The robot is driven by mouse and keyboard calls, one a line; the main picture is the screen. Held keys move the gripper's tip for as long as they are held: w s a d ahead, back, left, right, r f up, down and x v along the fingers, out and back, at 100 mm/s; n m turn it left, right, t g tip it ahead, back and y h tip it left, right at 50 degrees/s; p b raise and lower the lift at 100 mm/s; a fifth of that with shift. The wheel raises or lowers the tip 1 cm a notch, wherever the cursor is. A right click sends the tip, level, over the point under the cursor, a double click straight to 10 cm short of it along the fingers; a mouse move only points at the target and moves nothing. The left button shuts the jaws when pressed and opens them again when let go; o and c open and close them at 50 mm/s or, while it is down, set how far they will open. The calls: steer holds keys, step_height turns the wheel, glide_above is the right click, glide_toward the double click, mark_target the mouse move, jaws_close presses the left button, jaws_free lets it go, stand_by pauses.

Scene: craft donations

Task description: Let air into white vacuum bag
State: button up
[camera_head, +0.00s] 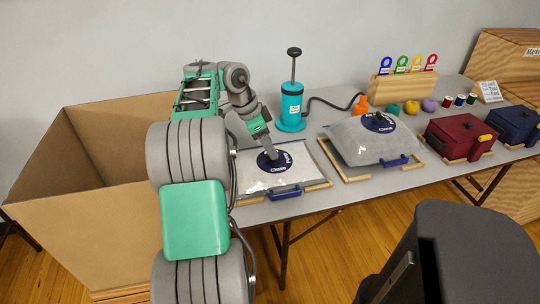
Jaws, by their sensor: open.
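A flat, pale whitish bag (306,162) lies on the table in a wooden frame, with a blue clip at its front edge. A round dark blue valve disc (276,166) sits on its top. My gripper (270,153) is open and points down at this disc; I cannot tell whether it touches it. My arm hides the bag's left part. A second pale, puffed-up bag (350,140) lies to the right in its own wooden frame, also with a blue disc (379,122) and blue clip.
A teal hand pump (291,105) with a black hose stands behind the bags. A large open cardboard box (80,225) is at the left. A red pouch (458,136) and a navy pouch (513,124) lie at the right. A wooden rack (402,88) stands at the back.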

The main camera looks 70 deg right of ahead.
steer(key=shift+x, duration=1.2)
jaws_close()
